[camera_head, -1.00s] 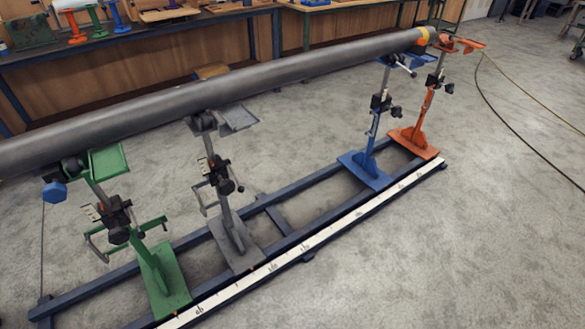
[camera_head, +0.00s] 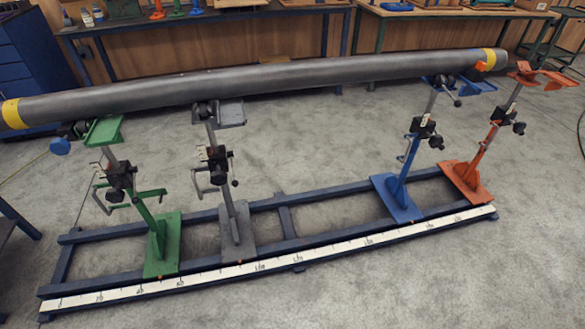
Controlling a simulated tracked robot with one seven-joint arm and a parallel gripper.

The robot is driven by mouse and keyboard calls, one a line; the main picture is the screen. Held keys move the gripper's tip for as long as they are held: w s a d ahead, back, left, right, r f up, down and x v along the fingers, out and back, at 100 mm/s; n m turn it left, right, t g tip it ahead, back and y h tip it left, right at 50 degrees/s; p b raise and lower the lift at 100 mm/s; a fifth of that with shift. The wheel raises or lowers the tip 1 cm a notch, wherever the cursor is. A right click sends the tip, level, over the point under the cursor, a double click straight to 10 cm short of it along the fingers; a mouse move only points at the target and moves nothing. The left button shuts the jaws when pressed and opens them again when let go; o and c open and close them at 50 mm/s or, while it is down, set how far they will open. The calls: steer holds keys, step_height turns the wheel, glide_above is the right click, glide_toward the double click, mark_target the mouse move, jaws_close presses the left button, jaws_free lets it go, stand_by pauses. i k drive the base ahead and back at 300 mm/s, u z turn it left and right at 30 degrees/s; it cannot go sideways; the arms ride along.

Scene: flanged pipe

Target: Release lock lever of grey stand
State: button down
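The grey stand (camera_head: 233,222) stands upright on the dark blue floor frame, second from the left, with its head under the pipe. Its clamp block (camera_head: 217,158) sits partway up the post, with small dark levers and a bent crank handle (camera_head: 205,184) beside it. I cannot tell which part is the lock lever or how it is set. The long grey pipe (camera_head: 270,82) lies across the stands, with yellow bands near both ends. My gripper does not show.
A green stand (camera_head: 162,240) is left of the grey one; a blue stand (camera_head: 396,192) and an orange stand (camera_head: 470,175) are to the right. A white ruler strip (camera_head: 270,265) runs along the frame's front. Workbenches (camera_head: 300,35) line the back. The floor in front is clear.

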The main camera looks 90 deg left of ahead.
mark_target(235, 183)
steer(key=z, duration=0.1)
steer(key=i, duration=1.7)
steer(key=u, duration=1.8)
steer(key=i, duration=0.15)
steer(key=u, duration=2.2)
steer(key=i, duration=0.65)
steer(key=u, duration=0.35)
